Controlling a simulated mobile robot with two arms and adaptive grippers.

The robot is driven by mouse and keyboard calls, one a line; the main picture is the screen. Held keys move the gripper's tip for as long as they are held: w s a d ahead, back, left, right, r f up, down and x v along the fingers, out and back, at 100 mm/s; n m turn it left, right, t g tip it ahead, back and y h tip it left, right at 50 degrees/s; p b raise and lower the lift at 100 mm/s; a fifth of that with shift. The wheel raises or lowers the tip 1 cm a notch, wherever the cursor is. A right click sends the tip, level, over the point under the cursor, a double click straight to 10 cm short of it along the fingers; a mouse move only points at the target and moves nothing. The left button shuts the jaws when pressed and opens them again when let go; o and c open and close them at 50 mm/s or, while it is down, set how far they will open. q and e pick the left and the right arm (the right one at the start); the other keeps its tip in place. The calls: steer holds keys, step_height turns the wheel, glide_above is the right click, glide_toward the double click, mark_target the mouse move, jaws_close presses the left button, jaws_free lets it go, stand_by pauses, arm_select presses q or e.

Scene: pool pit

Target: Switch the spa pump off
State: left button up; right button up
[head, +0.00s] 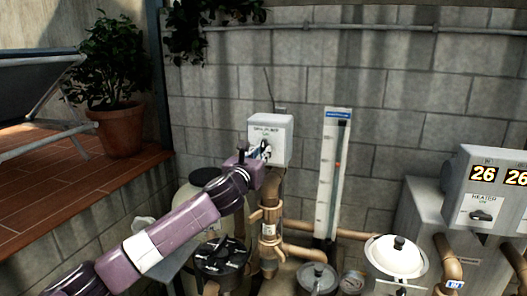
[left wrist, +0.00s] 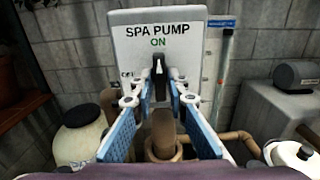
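The spa pump switch box (head: 283,124) is a pale grey box on the block wall. In the left wrist view its face (left wrist: 125,44) reads SPA PUMP, with ON in green below. A black switch handle (left wrist: 159,72) with a white mark stands upright under the word ON. My left gripper (head: 262,151) is right in front of the box face. In the left wrist view the blue-padded fingers of my left gripper (left wrist: 160,97) are apart, one on each side of the handle. I cannot tell whether they touch it. My right gripper is out of view.
Brown pipes (head: 269,225) and a black-lidded tank (head: 221,258) stand below the box. A white gauge panel (head: 328,160) is to the right. A grey heater unit (head: 483,208) with orange digits is at far right. A potted plant (head: 120,130) stands on the tiled ledge at left.

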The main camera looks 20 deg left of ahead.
arm_select(q)
jaws_close()
